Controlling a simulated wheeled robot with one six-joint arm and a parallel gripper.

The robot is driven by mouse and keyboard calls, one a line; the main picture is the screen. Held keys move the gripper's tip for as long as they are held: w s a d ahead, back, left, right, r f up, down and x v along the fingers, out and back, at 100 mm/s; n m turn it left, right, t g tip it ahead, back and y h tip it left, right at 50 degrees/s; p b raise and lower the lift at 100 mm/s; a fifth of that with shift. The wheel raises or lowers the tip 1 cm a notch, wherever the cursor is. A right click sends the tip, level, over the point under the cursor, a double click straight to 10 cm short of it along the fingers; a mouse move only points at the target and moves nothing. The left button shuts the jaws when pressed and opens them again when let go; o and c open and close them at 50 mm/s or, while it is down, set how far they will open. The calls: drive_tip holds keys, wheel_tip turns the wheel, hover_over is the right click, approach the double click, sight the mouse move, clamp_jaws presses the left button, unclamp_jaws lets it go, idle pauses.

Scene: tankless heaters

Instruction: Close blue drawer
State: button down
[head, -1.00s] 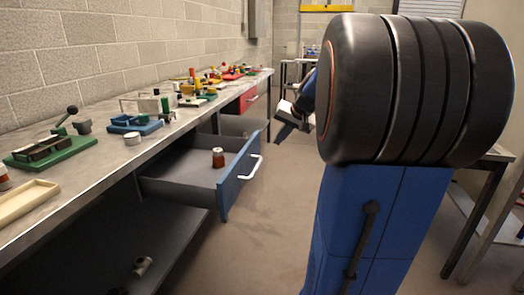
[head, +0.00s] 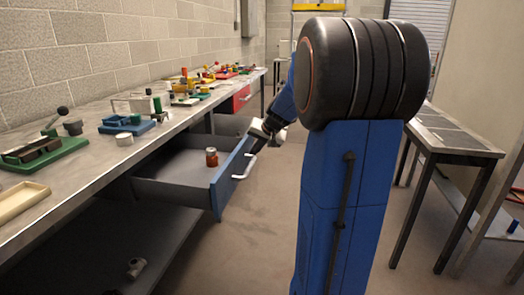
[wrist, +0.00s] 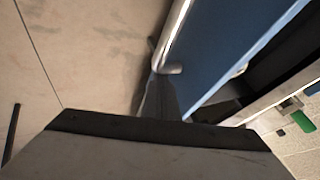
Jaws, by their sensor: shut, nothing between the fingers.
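The blue drawer (head: 226,188) is open under the long workbench, with its front pulled out into the aisle. A small red-brown jar (head: 211,157) stands inside it. A light metal bar handle (head: 246,166) is on the drawer's blue front. My gripper (head: 256,146) is shut and empty, at the far end of the drawer front near the handle. In the wrist view the shut fingers (wrist: 160,85) reach to the end of the handle (wrist: 172,38), beside the blue front (wrist: 225,45). I cannot tell whether they touch it.
The workbench (head: 95,165) carries several fixtures, including a green one (head: 40,155) and a blue one (head: 127,124). A red drawer (head: 242,98) is further back. A dark-topped table (head: 455,130) stands at the right. The aisle floor before the drawer is clear.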

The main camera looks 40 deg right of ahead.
drive_tip(key=shift+w+a, duration=0.25)
drive_tip(key=shift+w, duration=0.1)
hover_over(188, 159)
drive_tip(key=shift+s+d, duration=0.45)
drive_tip(key=shift+w+a, duration=0.35)
drive_tip(key=shift+w, duration=0.15)
drive_tip(key=shift+w+r, duration=0.1)
drive_tip(key=shift+a+r, duration=0.1)
drive_tip(key=v, duration=1.7)
drive_tip(key=shift+s, duration=0.4)
